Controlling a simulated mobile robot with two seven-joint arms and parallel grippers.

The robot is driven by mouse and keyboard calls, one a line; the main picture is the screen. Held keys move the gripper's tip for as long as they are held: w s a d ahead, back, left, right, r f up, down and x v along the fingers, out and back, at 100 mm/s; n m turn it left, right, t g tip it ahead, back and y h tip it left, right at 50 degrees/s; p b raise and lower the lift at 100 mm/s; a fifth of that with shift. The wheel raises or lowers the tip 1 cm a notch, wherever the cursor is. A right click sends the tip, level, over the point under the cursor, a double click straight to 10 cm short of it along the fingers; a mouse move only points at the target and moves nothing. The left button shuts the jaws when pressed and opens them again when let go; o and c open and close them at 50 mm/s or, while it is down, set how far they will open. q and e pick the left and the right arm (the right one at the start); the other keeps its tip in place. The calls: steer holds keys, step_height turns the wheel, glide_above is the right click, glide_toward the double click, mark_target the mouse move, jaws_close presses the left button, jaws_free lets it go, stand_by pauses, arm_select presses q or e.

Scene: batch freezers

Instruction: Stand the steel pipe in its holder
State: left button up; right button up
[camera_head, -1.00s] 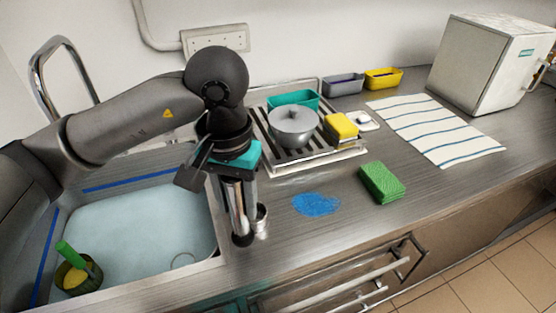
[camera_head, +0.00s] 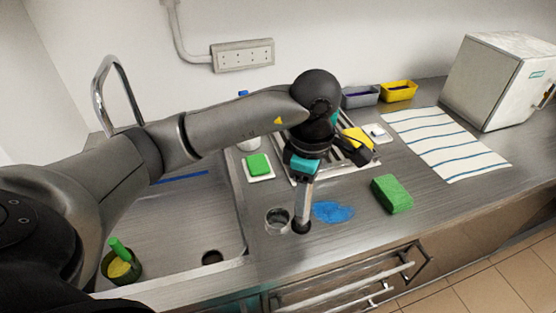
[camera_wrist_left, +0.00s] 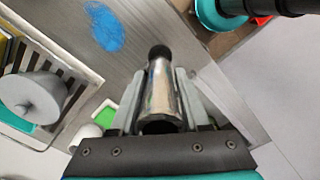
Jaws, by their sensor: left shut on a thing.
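The steel pipe (camera_head: 303,200) is a shiny upright tube with a black lower end. My left gripper (camera_head: 306,181) is shut on its upper part; the left wrist view shows the fingers on both sides of the pipe (camera_wrist_left: 162,88). A short round open steel cup (camera_head: 279,221), which looks like the holder, stands on the counter just left of the pipe's lower end. The pipe is beside the cup, not in it. I cannot tell whether its black end touches the counter.
The sink (camera_head: 190,225) at the left has a dark drain hole (camera_head: 212,258) and a pot with a green-handled brush (camera_head: 121,262). A blue patch (camera_head: 333,212) and a green sponge (camera_head: 392,194) lie right of the pipe. A drying rack (camera_head: 362,168) is behind.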

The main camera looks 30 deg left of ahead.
arm_select(q)
steer(key=w+a+r+n+p, duration=0.1)
steer(key=a+n+p, duration=0.35)
steer(key=n, duration=0.95)
steer(key=a+n+p, duration=0.2)
steer(key=n+p, duration=0.5)
steer(key=n, duration=0.6)
steer(key=shift+n, duration=0.6)
steer(key=f+b, duration=0.2)
steer(key=f, duration=0.1)
steer(key=f+b, duration=0.3)
steer(key=shift+w+a, duration=0.15)
steer(key=shift+a, duration=0.05)
steer(key=shift+r, duration=0.1)
steer(key=shift+f+b, duration=0.55)
steer(key=shift+f, duration=0.15)
steer(key=o, duration=0.9)
